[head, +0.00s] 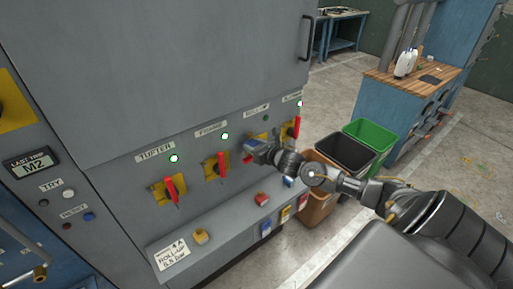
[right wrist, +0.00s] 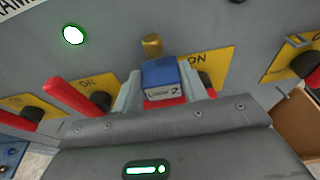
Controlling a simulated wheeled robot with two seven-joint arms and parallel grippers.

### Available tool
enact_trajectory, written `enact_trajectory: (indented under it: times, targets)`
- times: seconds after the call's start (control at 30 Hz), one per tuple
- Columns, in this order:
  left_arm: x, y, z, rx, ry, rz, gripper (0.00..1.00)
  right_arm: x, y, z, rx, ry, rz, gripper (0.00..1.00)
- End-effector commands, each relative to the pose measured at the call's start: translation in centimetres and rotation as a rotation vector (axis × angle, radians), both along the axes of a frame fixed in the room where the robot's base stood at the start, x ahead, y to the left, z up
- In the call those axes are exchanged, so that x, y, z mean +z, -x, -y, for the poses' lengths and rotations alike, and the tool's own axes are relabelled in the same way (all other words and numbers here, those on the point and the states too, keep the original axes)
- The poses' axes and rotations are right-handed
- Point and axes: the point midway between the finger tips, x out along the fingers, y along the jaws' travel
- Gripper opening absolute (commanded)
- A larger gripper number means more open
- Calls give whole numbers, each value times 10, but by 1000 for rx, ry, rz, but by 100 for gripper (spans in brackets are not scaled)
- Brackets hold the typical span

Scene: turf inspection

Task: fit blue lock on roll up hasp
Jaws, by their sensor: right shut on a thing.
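The blue lock (right wrist: 160,76), marked LOCK 2, sits between the grey fingers of my right gripper (right wrist: 161,92) in the right wrist view. A brass-coloured piece (right wrist: 152,43) shows just above it. In the head view my right gripper (head: 262,152) is at the third switch of the cabinet row, under the ROLL label. That switch's yellow ON plate (right wrist: 217,62) is behind the lock, and red shows under the lock. Whether the lock touches the hasp cannot be told. My left gripper is not in view.
Neighbouring switches have red handles, including the leftmost (head: 171,189) and second (head: 221,167). A ledge (head: 225,235) below carries a yellow lock (head: 201,236) and a red lock (head: 262,198). Brown, black and green bins (head: 372,134) stand to the right, near a blue workbench (head: 385,105).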

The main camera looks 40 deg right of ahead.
Motion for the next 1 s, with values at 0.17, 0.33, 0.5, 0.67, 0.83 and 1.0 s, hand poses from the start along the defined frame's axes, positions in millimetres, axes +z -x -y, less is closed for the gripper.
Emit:
enact_trajectory:
  times: [0.17,0.33,0.5,0.67,0.83,1.0]
  targets:
    - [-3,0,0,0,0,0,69,0,-5,0,0,-1,3,0]
    - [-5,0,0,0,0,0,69,0,-9,0,1,0,2,0]
    - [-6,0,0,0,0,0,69,1,-12,0,0,0,1,48]
    - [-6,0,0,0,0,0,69,1,-12,0,0,0,1,69]
    - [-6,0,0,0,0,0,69,0,-11,0,0,0,0,69]
    - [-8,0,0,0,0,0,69,0,-7,0,1,3,-2,69]
